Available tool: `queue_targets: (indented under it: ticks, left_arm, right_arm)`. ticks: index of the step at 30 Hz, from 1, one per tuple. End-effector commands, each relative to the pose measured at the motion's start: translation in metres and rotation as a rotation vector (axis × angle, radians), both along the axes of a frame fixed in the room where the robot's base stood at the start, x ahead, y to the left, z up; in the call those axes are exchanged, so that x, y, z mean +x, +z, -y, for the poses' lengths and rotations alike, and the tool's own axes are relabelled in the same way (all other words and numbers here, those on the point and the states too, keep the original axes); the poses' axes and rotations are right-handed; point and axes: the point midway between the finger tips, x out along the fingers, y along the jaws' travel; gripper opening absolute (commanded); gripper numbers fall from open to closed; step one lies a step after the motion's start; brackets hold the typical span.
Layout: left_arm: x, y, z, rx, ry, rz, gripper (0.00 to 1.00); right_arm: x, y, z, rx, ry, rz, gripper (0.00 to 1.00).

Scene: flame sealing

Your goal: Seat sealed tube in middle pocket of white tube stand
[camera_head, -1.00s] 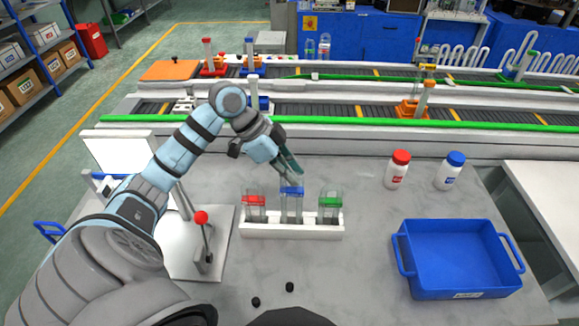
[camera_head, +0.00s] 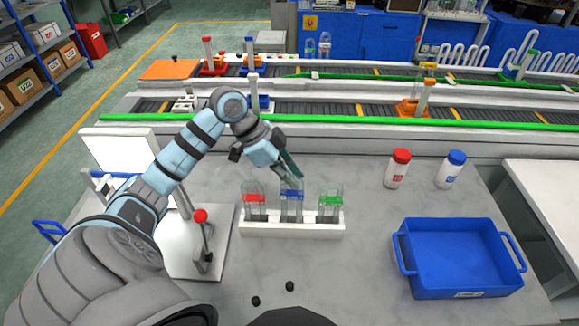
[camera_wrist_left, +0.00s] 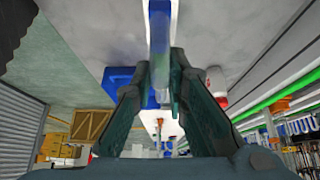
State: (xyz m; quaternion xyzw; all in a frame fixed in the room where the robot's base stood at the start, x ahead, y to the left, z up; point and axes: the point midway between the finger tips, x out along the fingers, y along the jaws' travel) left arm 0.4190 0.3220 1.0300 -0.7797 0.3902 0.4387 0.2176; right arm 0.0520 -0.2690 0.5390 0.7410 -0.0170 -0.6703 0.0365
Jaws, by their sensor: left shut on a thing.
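The white tube stand (camera_head: 290,230) is on the grey table. A clear tube with a blue band (camera_head: 291,196) is upright at its middle pocket, its lower end inside the stand's outline. Whether it rests on the pocket's bottom cannot be told. My left gripper (camera_head: 291,178) is shut on the upper part of this tube. In the left wrist view, the tube (camera_wrist_left: 159,35) runs between the dark fingers (camera_wrist_left: 158,66). A red-banded tube (camera_head: 254,200) stands in the left pocket and a green-banded tube (camera_head: 331,201) in the right pocket. My right gripper is not in view.
A white device with a red-knobbed lever (camera_head: 201,217) stands left of the stand. A blue bin (camera_head: 458,283) is at right. Red-capped (camera_head: 397,169) and blue-capped (camera_head: 450,171) bottles stand behind it. Small black pieces (camera_head: 290,286) lie in front of the stand.

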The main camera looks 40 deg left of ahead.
Motion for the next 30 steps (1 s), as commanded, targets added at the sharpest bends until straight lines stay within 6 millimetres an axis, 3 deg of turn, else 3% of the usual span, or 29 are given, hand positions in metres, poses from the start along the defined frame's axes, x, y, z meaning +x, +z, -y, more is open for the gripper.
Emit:
queue_targets:
  ticks: [30]
  left_arm:
    - [0.0,-0.023,0.0,0.001,0.0,-0.001,0.0]
  right_arm:
    - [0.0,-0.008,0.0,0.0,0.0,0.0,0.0]
